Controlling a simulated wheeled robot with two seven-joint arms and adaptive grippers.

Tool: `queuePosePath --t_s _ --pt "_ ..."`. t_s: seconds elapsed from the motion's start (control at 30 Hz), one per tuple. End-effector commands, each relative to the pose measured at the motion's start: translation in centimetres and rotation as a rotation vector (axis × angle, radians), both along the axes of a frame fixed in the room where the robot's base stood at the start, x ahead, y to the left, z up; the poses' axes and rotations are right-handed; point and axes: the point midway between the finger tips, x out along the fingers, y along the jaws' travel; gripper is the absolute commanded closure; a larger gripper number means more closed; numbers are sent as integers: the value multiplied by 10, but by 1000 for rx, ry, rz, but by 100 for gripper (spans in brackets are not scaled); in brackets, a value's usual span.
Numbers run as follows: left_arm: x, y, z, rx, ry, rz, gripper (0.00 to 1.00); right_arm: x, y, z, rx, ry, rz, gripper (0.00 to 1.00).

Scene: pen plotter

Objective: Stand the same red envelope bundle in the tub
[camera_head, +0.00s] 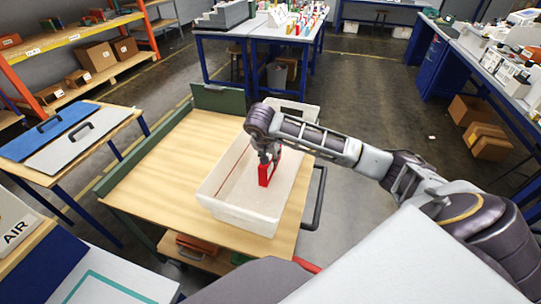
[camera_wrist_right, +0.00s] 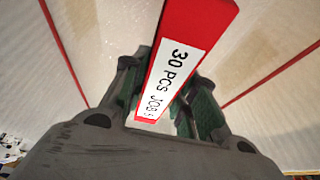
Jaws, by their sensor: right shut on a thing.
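The red envelope bundle (camera_head: 264,176) is a narrow red block held upright inside the white tub (camera_head: 238,221), toward its right side. My right gripper (camera_head: 268,156) points down over the tub and is shut on the bundle's upper part. In the right wrist view the bundle (camera_wrist_right: 199,22) is between the fingers (camera_wrist_right: 158,105), with a white label reading "30 PCS JOB". I cannot tell whether its lower end touches the tub floor. The arm hides part of the tub's far right side. My left gripper is not in view.
The tub stands on a wooden-topped cart (camera_head: 160,165) with a green back board (camera_head: 221,98) and a dark handle (camera_head: 316,200). Thin red lines run along the tub's inside. A side table with blue and grey panels (camera_head: 75,148) stands at left. The cart top left of the tub is clear.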

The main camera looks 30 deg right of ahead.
Motion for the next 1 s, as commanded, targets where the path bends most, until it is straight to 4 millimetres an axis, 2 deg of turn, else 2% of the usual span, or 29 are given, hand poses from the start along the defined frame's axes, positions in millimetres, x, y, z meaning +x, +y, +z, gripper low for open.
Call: queuePosePath --t_s 0.43,0.47,0.6,1.0 --pt "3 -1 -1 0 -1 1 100 0 0 -2 0 0 0 100" --pt "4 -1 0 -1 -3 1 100 0 0 -3 1 1 1 69" --pt "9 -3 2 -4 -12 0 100 0 0 -2 1 1 1 51" --pt "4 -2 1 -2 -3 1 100 0 0 -2 1 1 0 50"
